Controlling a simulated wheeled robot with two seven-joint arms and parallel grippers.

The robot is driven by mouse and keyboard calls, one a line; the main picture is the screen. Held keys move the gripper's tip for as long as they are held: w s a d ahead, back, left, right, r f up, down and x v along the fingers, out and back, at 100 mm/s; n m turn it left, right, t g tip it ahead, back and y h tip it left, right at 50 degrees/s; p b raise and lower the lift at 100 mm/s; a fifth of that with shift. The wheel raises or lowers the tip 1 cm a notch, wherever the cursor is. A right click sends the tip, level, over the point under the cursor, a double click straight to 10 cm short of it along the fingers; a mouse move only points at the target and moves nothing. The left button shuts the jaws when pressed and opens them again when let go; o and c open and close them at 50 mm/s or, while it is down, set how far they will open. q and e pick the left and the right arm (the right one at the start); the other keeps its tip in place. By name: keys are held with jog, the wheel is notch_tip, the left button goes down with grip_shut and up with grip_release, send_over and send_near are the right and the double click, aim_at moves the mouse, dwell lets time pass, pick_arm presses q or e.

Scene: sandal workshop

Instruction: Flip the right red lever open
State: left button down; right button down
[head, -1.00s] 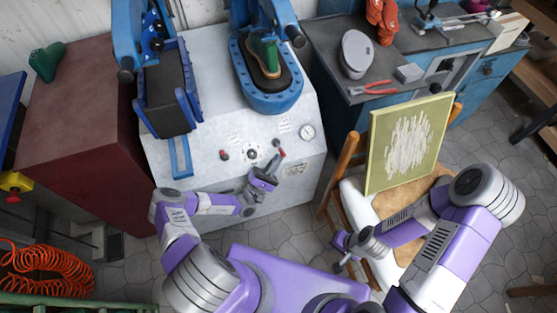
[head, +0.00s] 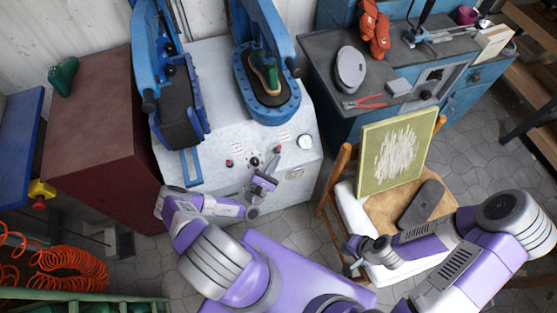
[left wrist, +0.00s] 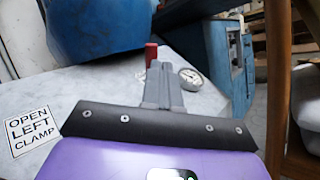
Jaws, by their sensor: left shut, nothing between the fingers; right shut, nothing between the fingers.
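The right red lever (head: 278,150) stands on the front of the grey machine (head: 215,180), right of a dark knob. The left red lever (head: 229,163) is on the knob's other side. My left gripper (head: 273,168) is shut and empty, its fingertips just in front of the right lever. In the left wrist view the red lever (left wrist: 151,55) rises directly beyond the shut fingers (left wrist: 160,85), which hide its lower part. I cannot tell whether they touch it. My right gripper (head: 352,265) is shut and empty beside the chair, far from the levers.
Two blue presses (head: 265,85) stand on the machine; the right one holds a green shoe form (head: 264,72). A gauge (head: 305,141) is right of the levers. A chair with a yellow-framed panel (head: 397,155) and a dark sole (head: 421,204) stands at right.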

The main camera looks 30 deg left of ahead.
pick_arm(q)
jog(key=s+d+r+v, duration=0.1)
jog(key=r+v, duration=0.1)
jog(key=v, duration=1.1)
jog(key=shift+s+p, duration=0.3)
jog(key=shift+p, duration=0.1)
pick_arm(e)
jog(key=shift+s+a+r, duration=0.15)
jog(key=shift+s+r, duration=0.25)
jog(key=shift+s, duration=0.1)
pick_arm(q)
jog(key=shift+a+f, duration=0.1)
jog(key=shift+f, duration=0.05)
